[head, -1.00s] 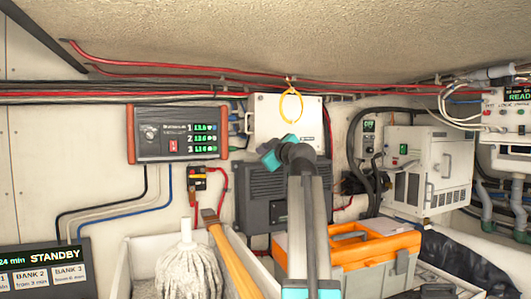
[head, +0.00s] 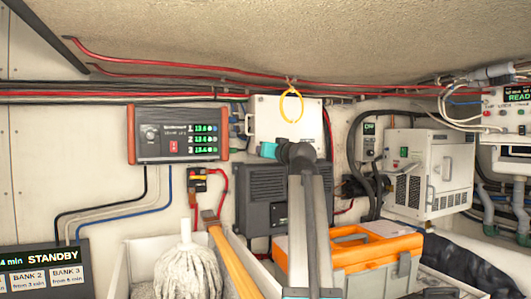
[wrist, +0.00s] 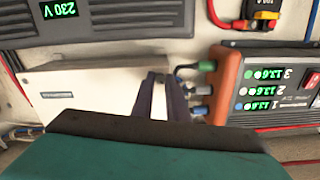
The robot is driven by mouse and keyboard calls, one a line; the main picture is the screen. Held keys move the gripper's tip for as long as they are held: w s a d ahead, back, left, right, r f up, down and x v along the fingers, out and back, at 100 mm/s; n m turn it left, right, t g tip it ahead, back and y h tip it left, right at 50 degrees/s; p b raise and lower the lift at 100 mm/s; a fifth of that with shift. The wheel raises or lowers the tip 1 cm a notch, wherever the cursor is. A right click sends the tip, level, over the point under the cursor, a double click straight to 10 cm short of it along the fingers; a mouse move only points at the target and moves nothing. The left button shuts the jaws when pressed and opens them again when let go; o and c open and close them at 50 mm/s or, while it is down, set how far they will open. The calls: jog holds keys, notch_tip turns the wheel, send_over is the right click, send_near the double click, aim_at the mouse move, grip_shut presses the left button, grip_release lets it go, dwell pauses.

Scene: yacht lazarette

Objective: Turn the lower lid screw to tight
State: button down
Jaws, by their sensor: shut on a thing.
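The white box with the lid (head: 262,118) hangs on the back wall, under the red cables. In the wrist view the picture is upside down and the lid (wrist: 105,85) shows left of centre, with a small dark label. My gripper (wrist: 160,80) is at the lid's lower edge, near its corner beside the cable plugs. Its two dark fingers are close together, shut on the lower lid screw, which they almost wholly hide. I cannot read the screw's angle.
The charger panel with green digits (head: 178,135) is left of the box; coloured cable plugs (wrist: 203,88) lie between them. A dark finned unit (head: 258,195) is below. A yellow ring (head: 291,105) hangs before the lid. A mop (head: 188,265) and orange-lidded toolbox (head: 375,248) stand lower.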

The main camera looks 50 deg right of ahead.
jog(key=shift+d+r+m+p, duration=0.15)
jog(key=shift+m+p, duration=0.6)
jog(key=shift+m, duration=2.75)
jog(key=c, duration=1.7)
grip_release()
jog(key=shift+c, duration=0.2)
jog(key=shift+s, duration=0.1)
jog(key=b+v, duration=0.3)
jog(key=v, duration=1)
jog(key=shift+s+a, duration=0.25)
jog(key=shift+s, duration=0.1)
